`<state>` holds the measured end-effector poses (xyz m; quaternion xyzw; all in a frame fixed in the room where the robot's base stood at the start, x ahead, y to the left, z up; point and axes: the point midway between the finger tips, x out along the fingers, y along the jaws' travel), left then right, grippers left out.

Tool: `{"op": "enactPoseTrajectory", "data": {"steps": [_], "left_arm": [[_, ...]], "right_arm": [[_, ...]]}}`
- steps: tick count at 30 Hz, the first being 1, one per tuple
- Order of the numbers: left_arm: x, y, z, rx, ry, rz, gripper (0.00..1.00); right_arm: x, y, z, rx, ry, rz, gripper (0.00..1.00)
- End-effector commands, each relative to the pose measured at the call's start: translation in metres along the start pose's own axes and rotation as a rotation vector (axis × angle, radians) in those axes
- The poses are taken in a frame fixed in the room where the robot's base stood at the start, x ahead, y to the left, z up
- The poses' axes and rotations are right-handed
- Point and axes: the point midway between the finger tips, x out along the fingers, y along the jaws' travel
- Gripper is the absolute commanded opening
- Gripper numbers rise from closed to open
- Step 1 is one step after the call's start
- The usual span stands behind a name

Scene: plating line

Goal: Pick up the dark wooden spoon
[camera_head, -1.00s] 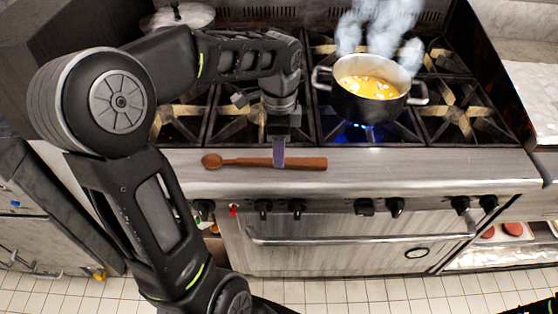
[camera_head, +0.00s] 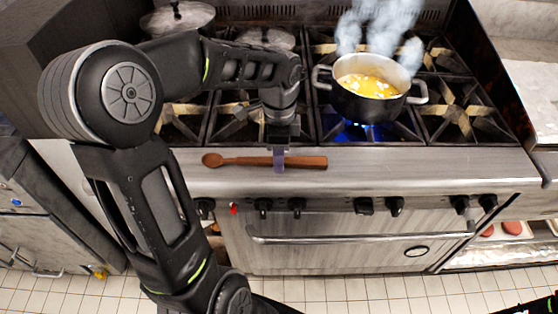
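The dark wooden spoon (camera_head: 240,160) lies lengthwise on the steel front ledge of the stove, its bowl to the left and its handle to the right. My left gripper (camera_head: 279,160) points down at the spoon's handle, right of the spoon's middle. One pale purplish finger crosses in front of the handle. The other finger is hidden, so I cannot tell whether the gripper is closed on the handle. The spoon appears to rest on the ledge. My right gripper is not in view.
A steaming black pot (camera_head: 368,106) with yellow contents stands on a lit burner behind and right of the spoon. Lidded pots (camera_head: 178,17) stand at the back left. Knobs line the stove front below the ledge (camera_head: 430,170). The ledge right of the spoon is clear.

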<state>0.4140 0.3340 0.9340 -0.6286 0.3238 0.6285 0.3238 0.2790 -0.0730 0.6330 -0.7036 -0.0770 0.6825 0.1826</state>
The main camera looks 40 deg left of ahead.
Motion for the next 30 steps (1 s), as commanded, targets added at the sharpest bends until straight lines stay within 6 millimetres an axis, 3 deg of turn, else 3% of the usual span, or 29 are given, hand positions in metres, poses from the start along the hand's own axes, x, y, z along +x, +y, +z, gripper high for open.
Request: {"op": "enactPoseTrajectory", "data": {"steps": [12, 30], "left_arm": [[0.0000, 0.0000, 0.0000, 0.000, 0.000, 0.000, 0.00], [-0.0070, -0.0004, -0.0001, 0.000, 0.000, -0.001, 0.00]], "right_arm": [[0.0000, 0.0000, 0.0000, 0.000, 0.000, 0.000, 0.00], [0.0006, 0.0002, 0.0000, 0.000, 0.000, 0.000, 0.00]]}}
